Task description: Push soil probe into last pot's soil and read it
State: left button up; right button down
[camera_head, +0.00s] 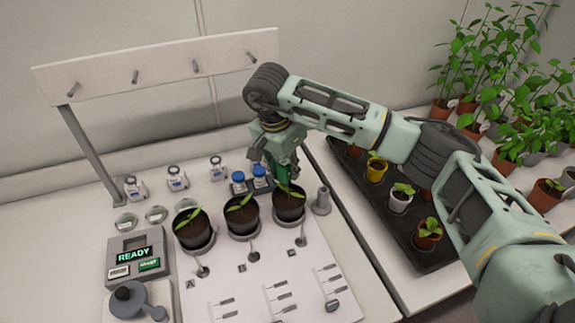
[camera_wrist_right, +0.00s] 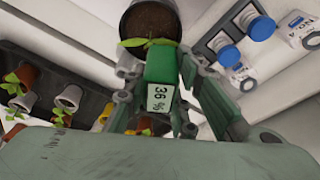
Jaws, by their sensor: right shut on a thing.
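Three dark pots with soil and leaves stand in a row in the head view: left (camera_head: 193,238), middle (camera_head: 242,222) and right, the last pot (camera_head: 290,209). My right gripper (camera_head: 281,170) is over the last pot, pointing down. It is shut on the green soil probe (camera_head: 283,177). In the right wrist view the probe (camera_wrist_right: 160,68) lies between the fingers, its white display reading 36 %. Its lower end is at the last pot's (camera_wrist_right: 150,22) soil and leaf. The tip is hidden, so I cannot tell its depth. My left gripper is not in view.
A grey device (camera_head: 137,255) showing READY stands left. Blue-capped containers (camera_head: 260,174) stand behind the pots, a grey cylinder (camera_head: 321,201) right of them. A marked white sheet (camera_head: 255,285) lies in front. A black plant tray (camera_head: 395,225) is on the right bench.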

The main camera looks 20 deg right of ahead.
jog(key=shift+f+b, duration=0.3)
jog(key=shift+f, duration=0.15)
dwell(0.3)
jog(key=c, duration=1.4)
grip_release()
